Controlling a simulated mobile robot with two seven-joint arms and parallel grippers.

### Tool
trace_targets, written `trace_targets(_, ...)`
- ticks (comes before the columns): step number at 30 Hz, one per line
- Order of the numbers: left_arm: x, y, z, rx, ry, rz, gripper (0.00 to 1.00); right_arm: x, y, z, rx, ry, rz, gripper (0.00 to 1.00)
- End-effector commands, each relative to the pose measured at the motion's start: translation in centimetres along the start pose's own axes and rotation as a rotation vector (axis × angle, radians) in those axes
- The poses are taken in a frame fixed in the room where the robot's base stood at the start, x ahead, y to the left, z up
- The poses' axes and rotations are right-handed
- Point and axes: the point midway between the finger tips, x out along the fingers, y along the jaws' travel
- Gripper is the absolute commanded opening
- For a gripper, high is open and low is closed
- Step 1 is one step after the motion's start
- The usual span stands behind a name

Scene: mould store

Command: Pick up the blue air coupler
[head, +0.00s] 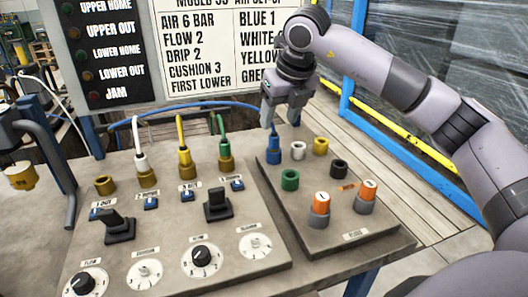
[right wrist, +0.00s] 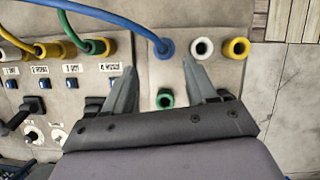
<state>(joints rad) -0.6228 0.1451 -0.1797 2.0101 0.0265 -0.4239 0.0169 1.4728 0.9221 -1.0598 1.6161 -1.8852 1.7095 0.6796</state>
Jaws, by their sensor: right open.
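The blue air coupler (head: 273,149) stands upright at the back left corner of the right-hand board, with a blue hose running off its top to the left. It shows as a blue round end with its hose in the right wrist view (right wrist: 164,48). My right gripper (head: 281,121) is open and empty, pointing down just above the coupler. In the right wrist view its fingers (right wrist: 161,68) lie to either side of the coupler's line, with the coupler a little beyond the tips. Whether a finger touches it I cannot tell. My left gripper is not in view.
White (head: 298,150), yellow (head: 320,146), green (head: 290,180) and black (head: 338,169) rings stand close by on the right-hand board. Two orange-topped knobs (head: 320,203) are in front. The left panel (head: 130,260) carries white, yellow and green hoses, switches and dials. A sign (head: 225,45) stands behind.

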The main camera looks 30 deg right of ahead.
Motion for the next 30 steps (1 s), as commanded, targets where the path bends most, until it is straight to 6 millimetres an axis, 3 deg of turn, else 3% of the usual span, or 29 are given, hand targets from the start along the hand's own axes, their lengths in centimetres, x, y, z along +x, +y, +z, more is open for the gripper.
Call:
trace_targets(6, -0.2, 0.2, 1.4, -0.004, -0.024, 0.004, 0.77, 1.7, 0.0, -0.2, 0.000, 0.002, 0.002, 0.57)
trace_targets(18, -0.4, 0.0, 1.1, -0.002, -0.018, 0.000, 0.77, 6.9, -0.5, 0.1, -0.001, 0.002, 0.003, 0.57)
trace_targets(28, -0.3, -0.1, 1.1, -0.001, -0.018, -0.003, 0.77, 7.7, -0.5, 0.1, -0.002, 0.000, 0.003, 0.57)
trace_targets(30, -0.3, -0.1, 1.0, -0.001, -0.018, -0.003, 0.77, 7.7, -0.5, 0.1, -0.002, 0.000, 0.003, 0.34)
